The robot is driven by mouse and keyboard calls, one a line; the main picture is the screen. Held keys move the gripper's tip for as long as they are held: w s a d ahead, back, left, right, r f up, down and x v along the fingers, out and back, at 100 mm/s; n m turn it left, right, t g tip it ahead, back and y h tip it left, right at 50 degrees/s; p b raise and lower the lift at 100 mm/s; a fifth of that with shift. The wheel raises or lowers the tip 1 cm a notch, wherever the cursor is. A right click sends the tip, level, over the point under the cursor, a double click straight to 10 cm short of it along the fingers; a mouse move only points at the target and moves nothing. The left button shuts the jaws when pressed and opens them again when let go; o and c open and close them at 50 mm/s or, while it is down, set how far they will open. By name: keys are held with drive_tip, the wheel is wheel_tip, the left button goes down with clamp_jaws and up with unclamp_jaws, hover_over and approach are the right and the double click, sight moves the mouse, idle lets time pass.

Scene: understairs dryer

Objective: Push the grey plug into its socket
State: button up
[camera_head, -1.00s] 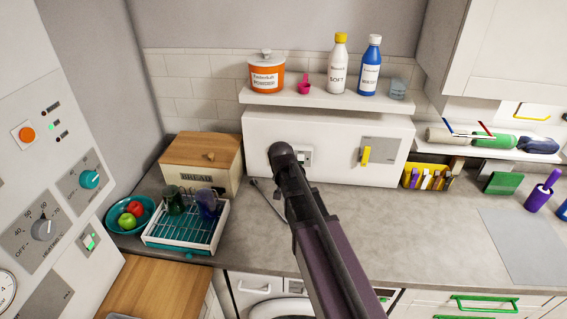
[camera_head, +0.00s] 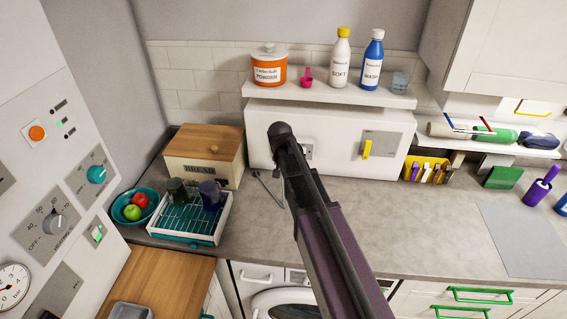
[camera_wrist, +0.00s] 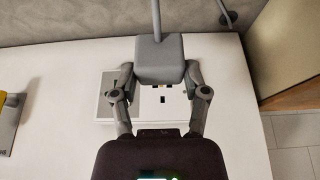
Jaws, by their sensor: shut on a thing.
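The grey plug (camera_wrist: 158,58) is a block with a grey cable running up from it in the wrist view. My gripper (camera_wrist: 159,75) is shut on it, one finger on each side. The white socket (camera_wrist: 170,105) is just beyond the plug, with dark slots showing below it. Small orange-brown bits, perhaps pins, show at the plug's lower edge. The plug covers part of the socket, and I cannot tell whether they touch. In the head view, the socket plate (camera_head: 307,151) shows beside my arm, which hides the plug and gripper.
The socket is on a white panel (camera_head: 330,140) under a shelf (camera_head: 325,95) with an orange tub and bottles. A yellow-handled switch (camera_head: 367,149) is to its right. A bread box (camera_head: 203,155) and dish rack (camera_head: 190,225) stand left. The worktop (camera_head: 400,220) in front is clear.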

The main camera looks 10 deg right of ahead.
drive_tip(key=shift+w+d, duration=0.25)
drive_tip(key=shift+w, duration=0.55)
drive_tip(key=shift+w+d, duration=0.3)
drive_tip(key=shift+w, duration=0.55)
drive_tip(key=shift+w+d, duration=0.25)
drive_tip(key=shift+w, duration=0.55)
drive_tip(key=shift+w+d, duration=0.2)
drive_tip(key=shift+w, duration=0.4)
drive_tip(key=shift+w+d, duration=0.2)
drive_tip(key=shift+w, duration=0.35)
idle(2.0)
drive_tip(key=o, duration=1.2)
drive_tip(key=shift+s, duration=0.1)
drive_tip(key=s+f+n+g, duration=0.1)
drive_tip(key=s, duration=0.9)
drive_tip(key=s+f+n+g+y+b, duration=0.1)
drive_tip(key=s, duration=0.9)
drive_tip(key=s+f+n+g+b, duration=0.1)
drive_tip(key=s+g, duration=0.1)
drive_tip(key=s, duration=0.9)
drive_tip(key=shift+s+f+n, duration=0.1)
drive_tip(key=shift+f+n, duration=0.05)
drive_tip(key=shift+n, duration=0.15)
